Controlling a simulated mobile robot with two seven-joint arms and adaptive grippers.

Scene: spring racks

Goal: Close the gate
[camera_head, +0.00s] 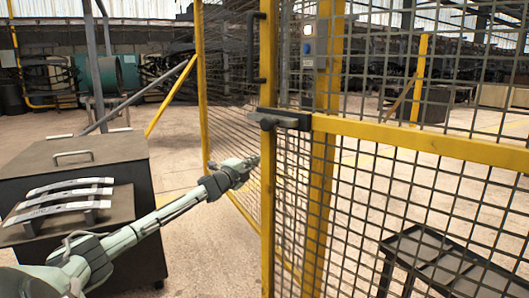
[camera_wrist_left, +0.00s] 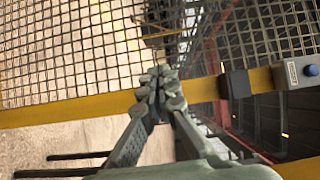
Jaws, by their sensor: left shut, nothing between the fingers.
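The gate (camera_head: 420,142) is a yellow-framed wire-mesh panel filling the right of the head view. Its upright yellow edge carries a black pull handle (camera_head: 252,48), and a black latch (camera_head: 290,119) sits at the mid bar. My left gripper (camera_head: 253,161) is shut and empty, its tips close to the left side of that upright, below the latch. In the left wrist view the shut fingers (camera_wrist_left: 160,84) overlap a yellow frame bar (camera_wrist_left: 75,109); I cannot tell whether they touch it. My right gripper is not in view.
A yellow post (camera_head: 328,70) with a button box (camera_head: 308,42) stands behind the mesh. A dark slatted table (camera_head: 440,262) shows through the mesh. Bare floor lies between cabinet and fence.

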